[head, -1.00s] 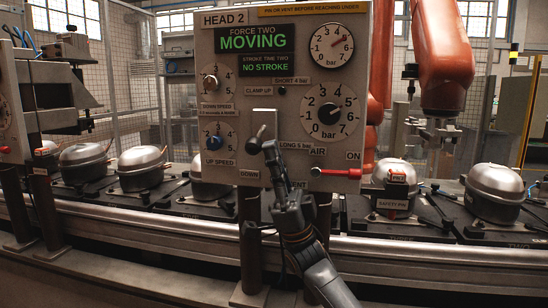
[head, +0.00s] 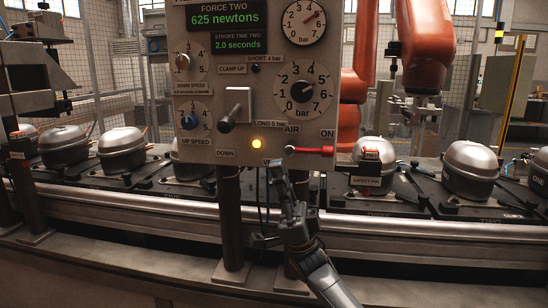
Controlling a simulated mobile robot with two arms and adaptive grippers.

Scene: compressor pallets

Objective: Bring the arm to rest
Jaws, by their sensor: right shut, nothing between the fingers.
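My right gripper (head: 277,172) is shut and empty. Its fingertips are just below the control panel's lower edge, overlapping that edge in the head view, and its dark forearm reaches up from the bottom right. The grey panel (head: 207,150) carries a lever with a dark knob (head: 228,123), tilted down towards the DOWN label. The gripper is apart from the lever. The upper display (head: 226,18) reads 625 newtons and the lower display (head: 238,42) reads 2.0 seconds. A yellow lamp (head: 257,143) is lit. My left gripper is out of view.
A red air handle (head: 312,150) points to ON close above the gripper. Two posts (head: 231,230) support the panel. Silver compressors (head: 470,170) sit on dark pallets behind a metal rail (head: 400,227). An orange robot arm (head: 427,50) hangs at the right.

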